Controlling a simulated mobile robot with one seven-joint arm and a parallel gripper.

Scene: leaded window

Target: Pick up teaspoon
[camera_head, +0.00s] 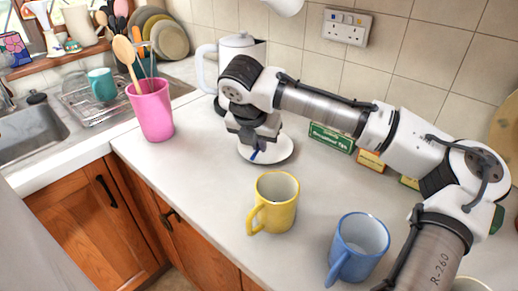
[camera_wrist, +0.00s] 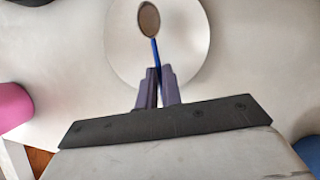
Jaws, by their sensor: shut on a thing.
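The teaspoon (camera_wrist: 149,19) has a brown-grey oval bowl and a blue handle, and it shows in the wrist view ahead of my fingers. In the head view a short piece of its blue handle (camera_head: 254,155) shows below my gripper (camera_head: 252,147). A round white plate (camera_wrist: 119,50) lies under the spoon, and it also shows in the head view (camera_head: 281,152). In the wrist view my gripper (camera_wrist: 159,73) is shut on the blue handle. I cannot tell whether the spoon touches the plate.
A yellow mug (camera_head: 272,205) and a blue mug (camera_head: 357,245) stand in front on the counter. A pink utensil pot (camera_head: 152,112) stands left, a white kettle (camera_head: 209,68) behind my gripper, and a green box (camera_head: 330,138) along the wall. The counter between pink pot and yellow mug is clear.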

